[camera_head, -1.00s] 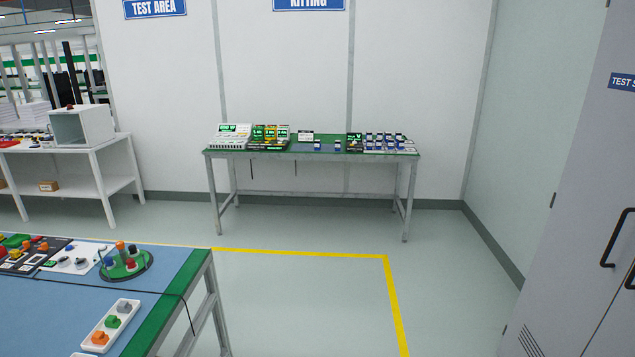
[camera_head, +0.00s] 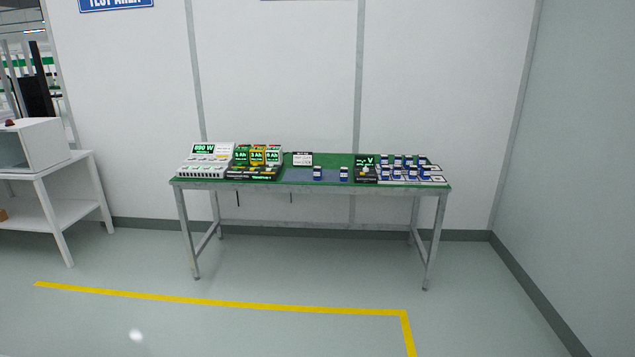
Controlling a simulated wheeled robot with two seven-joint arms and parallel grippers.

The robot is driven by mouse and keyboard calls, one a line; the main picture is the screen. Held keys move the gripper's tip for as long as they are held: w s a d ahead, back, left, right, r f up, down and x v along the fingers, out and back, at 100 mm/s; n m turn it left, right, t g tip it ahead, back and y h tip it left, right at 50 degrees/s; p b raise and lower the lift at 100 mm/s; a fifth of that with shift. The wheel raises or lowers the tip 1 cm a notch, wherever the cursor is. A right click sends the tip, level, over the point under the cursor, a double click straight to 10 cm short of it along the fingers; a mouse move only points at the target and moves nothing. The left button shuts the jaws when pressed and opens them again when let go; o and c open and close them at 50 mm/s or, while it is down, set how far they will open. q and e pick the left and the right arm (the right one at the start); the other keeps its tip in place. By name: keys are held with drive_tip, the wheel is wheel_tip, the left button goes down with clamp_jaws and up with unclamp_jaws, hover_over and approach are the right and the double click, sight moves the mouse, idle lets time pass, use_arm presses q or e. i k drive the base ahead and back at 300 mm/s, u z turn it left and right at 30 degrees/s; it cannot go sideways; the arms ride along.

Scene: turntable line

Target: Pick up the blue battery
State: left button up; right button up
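Small blue batteries with white bands stand on the green-topped table (camera_head: 300,186) against the far wall. Two stand apart on a blue-grey mat near the middle: one blue battery (camera_head: 317,174) and another blue battery (camera_head: 343,174) to its right. Several more blue batteries (camera_head: 397,172) stand in rows on a white tray at the table's right end. I cannot tell which single battery is meant. Neither of my grippers is in view.
A charger with displays (camera_head: 207,160) and yellow-green packs (camera_head: 256,158) stand on the table's left. A black meter (camera_head: 365,168) stands right of the two batteries. A white shelf (camera_head: 60,200) is at left. The floor ahead is clear, with a yellow line (camera_head: 220,303).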

sight(318, 169)
drive_tip(key=i, duration=1.65)
drive_tip(key=z, duration=0.15)
